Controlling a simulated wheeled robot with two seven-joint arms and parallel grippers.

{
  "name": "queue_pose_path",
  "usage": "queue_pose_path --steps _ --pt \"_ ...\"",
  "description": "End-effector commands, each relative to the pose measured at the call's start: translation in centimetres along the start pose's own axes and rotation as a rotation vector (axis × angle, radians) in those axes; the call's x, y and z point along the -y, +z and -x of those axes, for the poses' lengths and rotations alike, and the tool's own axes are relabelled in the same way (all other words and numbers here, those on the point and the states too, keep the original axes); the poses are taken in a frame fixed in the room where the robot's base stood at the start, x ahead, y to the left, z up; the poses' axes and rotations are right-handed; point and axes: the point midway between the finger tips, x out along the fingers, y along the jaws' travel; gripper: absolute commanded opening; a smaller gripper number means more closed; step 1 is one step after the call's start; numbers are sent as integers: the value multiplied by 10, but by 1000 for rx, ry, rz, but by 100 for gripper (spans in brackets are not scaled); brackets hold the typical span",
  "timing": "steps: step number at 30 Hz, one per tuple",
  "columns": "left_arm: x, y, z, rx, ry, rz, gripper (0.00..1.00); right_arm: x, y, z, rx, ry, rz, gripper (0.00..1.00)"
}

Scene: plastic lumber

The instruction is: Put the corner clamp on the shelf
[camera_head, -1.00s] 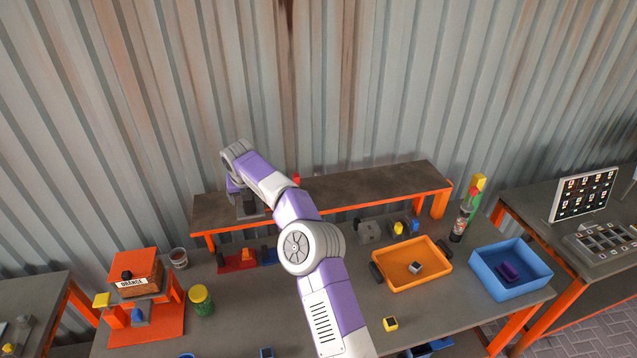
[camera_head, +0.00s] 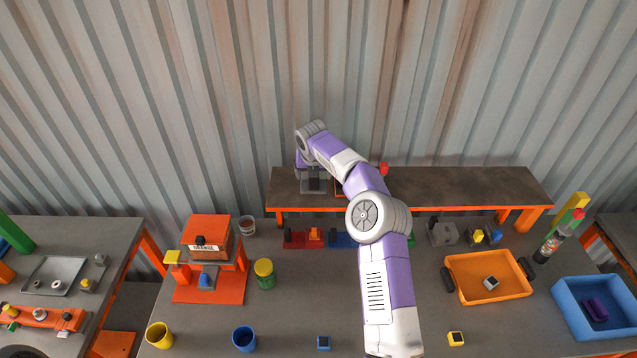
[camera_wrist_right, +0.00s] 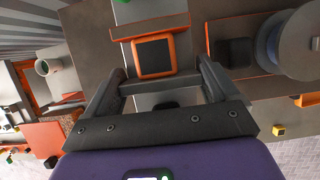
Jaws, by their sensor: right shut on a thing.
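My right gripper (camera_head: 314,184) is low over the left part of the shelf (camera_head: 450,187), a long dark board on orange legs at the back of the table. In the right wrist view, my right gripper (camera_wrist_right: 162,80) has a grey bar-like piece (camera_wrist_right: 160,82) between its fingers. I take this for the corner clamp; its full shape is hidden. An orange-edged dark square (camera_wrist_right: 153,56) shows just beyond the fingertips. I cannot tell whether the held piece touches the shelf. My left gripper is out of view.
A red piece (camera_head: 382,168) shows beside my arm at the shelf. Below stand an orange tray (camera_head: 459,287), a blue bin (camera_head: 574,325), a green-yellow can (camera_head: 264,273) and an orange press-like stand (camera_head: 209,292). The shelf's right half is clear.

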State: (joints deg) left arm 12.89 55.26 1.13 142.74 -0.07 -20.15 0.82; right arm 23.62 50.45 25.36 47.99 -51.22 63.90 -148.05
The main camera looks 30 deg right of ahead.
Motion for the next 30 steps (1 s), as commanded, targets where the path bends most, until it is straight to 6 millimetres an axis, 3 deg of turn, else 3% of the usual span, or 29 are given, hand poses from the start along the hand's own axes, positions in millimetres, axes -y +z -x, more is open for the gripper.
queue_pose_path --steps 5,12,22,23,25,30 --pt "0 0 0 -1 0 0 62 0 -3 -9 5 1 -1 27" --pt "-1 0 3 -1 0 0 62 0 -14 -37 4 1 0 27" --pt "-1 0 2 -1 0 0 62 0 -16 -41 5 1 -1 27" --pt "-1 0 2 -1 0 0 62 0 -17 -42 1 0 -1 89" --pt "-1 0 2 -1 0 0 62 0 -17 -42 2 0 -1 100" --pt "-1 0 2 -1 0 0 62 0 -17 -42 2 0 -1 100"
